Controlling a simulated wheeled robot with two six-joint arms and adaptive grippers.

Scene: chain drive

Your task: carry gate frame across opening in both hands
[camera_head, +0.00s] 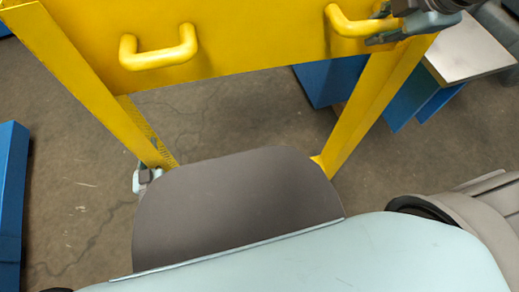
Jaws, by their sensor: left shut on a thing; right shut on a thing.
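The yellow gate frame (230,62) fills the upper part of the view, with a broad panel and two slanting legs. Its left handle (158,50) is bare. My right gripper (385,28) is at the upper right, shut on the right handle (345,22). My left gripper (145,179) shows only as a small grey piece at the lower end of the left leg, shut on the frame there; its grip is mostly hidden. The frame's top edge is out of view, and the leg ends are partly hidden behind my body.
A blue block (10,200) stands at the left edge. Blue supports (330,82) and a pale metal plate on blue legs (470,52) stand behind the right leg. The cracked brown floor (225,120) is bare between the legs.

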